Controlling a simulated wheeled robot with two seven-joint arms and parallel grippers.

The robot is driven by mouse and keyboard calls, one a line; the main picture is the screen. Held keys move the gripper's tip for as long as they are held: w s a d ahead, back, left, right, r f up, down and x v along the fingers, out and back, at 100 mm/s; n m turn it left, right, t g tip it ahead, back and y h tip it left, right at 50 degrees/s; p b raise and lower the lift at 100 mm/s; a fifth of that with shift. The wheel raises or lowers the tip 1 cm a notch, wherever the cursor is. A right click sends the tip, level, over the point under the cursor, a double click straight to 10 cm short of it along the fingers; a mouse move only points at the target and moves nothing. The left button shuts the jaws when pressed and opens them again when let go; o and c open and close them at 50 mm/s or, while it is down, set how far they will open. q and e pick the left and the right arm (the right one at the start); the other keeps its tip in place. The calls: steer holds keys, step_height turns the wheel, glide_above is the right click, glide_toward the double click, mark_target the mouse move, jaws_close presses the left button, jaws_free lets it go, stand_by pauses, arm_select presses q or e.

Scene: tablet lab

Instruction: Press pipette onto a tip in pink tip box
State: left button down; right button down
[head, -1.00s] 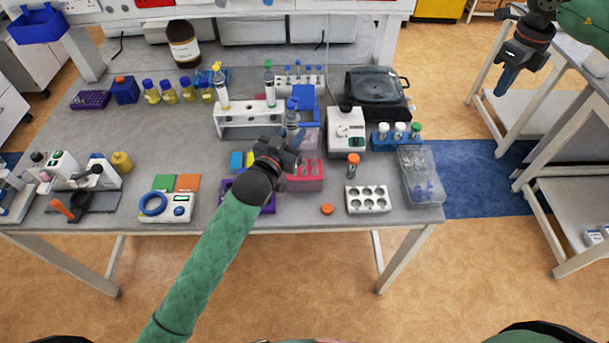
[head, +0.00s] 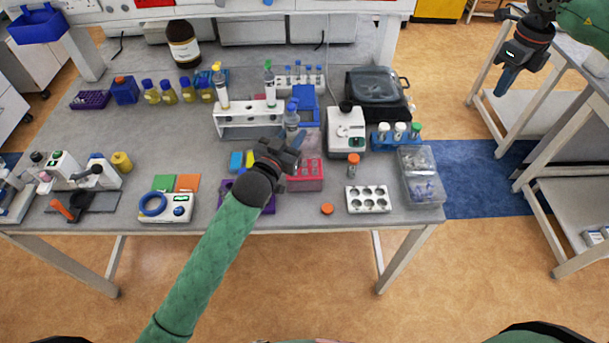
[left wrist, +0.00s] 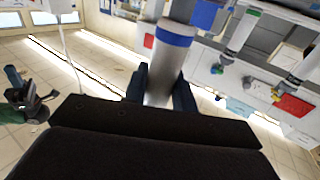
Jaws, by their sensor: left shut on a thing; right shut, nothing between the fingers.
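My left gripper (head: 296,143) is shut on a pipette (head: 291,120), a pale grey body with a blue band near its top. The left wrist view also shows the pipette (left wrist: 168,62) between the dark fingers. The pink tip box (head: 306,184) stands on the bench just below and right of the gripper in the head view. The gripper covers part of the box's left side. The pipette's lower end is hidden, so I cannot tell whether it touches a tip. My right gripper (head: 508,80) is shut and empty, far right, away from the bench.
A white rack (head: 240,120) with two more pipettes stands behind on the left. A blue box (head: 306,100) is behind the pipette. A white device (head: 346,130) and an orange-capped tube (head: 353,165) stand right of the pink box. A purple box (head: 268,205) is partly hidden under my left arm.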

arm_select(q)
steer(key=shift+f, duration=0.4)
stand_by(1.1)
steer(key=shift+r, duration=0.15)
